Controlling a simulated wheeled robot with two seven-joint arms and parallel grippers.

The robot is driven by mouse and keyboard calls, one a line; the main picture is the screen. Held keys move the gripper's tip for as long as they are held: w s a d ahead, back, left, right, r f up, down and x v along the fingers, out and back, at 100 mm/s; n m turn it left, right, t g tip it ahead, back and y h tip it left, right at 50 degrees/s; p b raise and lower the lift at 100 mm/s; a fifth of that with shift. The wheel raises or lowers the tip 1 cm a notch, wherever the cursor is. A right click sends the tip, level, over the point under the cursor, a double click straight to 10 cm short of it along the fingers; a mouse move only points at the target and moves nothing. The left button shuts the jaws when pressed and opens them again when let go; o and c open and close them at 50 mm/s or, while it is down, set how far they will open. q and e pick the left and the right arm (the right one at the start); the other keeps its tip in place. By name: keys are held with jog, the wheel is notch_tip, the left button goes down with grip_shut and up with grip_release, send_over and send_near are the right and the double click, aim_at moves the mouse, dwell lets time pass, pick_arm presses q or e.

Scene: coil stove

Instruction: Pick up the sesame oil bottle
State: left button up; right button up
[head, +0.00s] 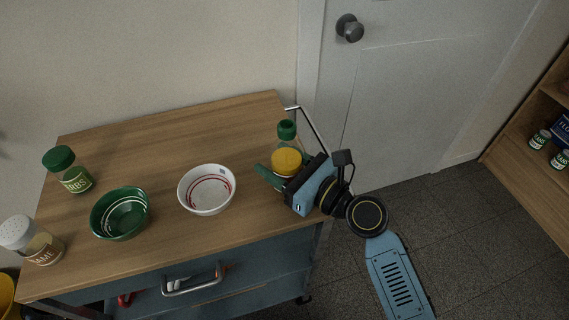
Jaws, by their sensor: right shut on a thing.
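A bottle with a yellow cap (286,161) stands near the right end of the wooden cart top. I take it to be the sesame oil bottle, but its label is hidden. My right gripper (281,172) reaches in from the right and is shut on this bottle, with green fingers around its body below the cap. The bottle looks upright; I cannot tell whether its base touches the wood. A green-capped bottle (287,131) stands just behind it. My left gripper is not in view.
The cart top (150,140) also holds a white bowl (207,189), a green bowl (120,213), a green-capped herb jar (68,169) and a white-capped shaker (30,240). A metal rail (312,128) edges the right end. The back middle is clear.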

aim_at(293, 131)
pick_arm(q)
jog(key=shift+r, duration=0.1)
pick_arm(e)
jog(key=shift+r, duration=0.2)
